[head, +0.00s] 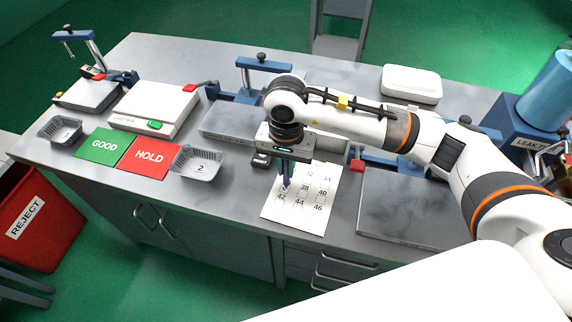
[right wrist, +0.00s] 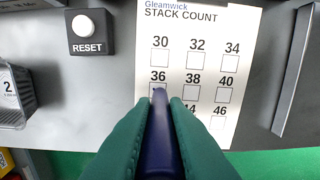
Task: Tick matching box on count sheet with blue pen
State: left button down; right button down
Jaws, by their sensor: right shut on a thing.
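The white count sheet (head: 277,213) lies flat on the grey bench. In the right wrist view the sheet (right wrist: 240,60) is headed "STACK COUNT", with rows of numbers from 30 to 46 and a box under each. My right gripper (head: 284,183) is over the sheet's left side, its green fingers shut on the blue pen (right wrist: 160,135). The pen's tip is at or just over the box under 36; contact cannot be told. The pen and fingers hide part of that box and the 42 area. The other visible boxes look blank. My left gripper is not in view.
A black RESET button box (right wrist: 88,32) sits left of the sheet. A foil tray labelled 2 (head: 196,165) stands near the red HOLD mat (head: 150,156) and green GOOD mat (head: 103,146). Another foil tray (head: 60,131) is farther left. A grey plate (head: 405,205) lies right of the sheet.

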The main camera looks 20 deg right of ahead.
jog(key=shift+d+f+b, duration=0.1)
jog(key=shift+d+b, duration=0.1)
jog(key=shift+b, duration=0.25)
dwell(0.4)
dwell(0.3)
jog(key=shift+r+p, duration=1.35)
jog(key=shift+r, duration=1.7)
jog(key=shift+w, duration=0.1)
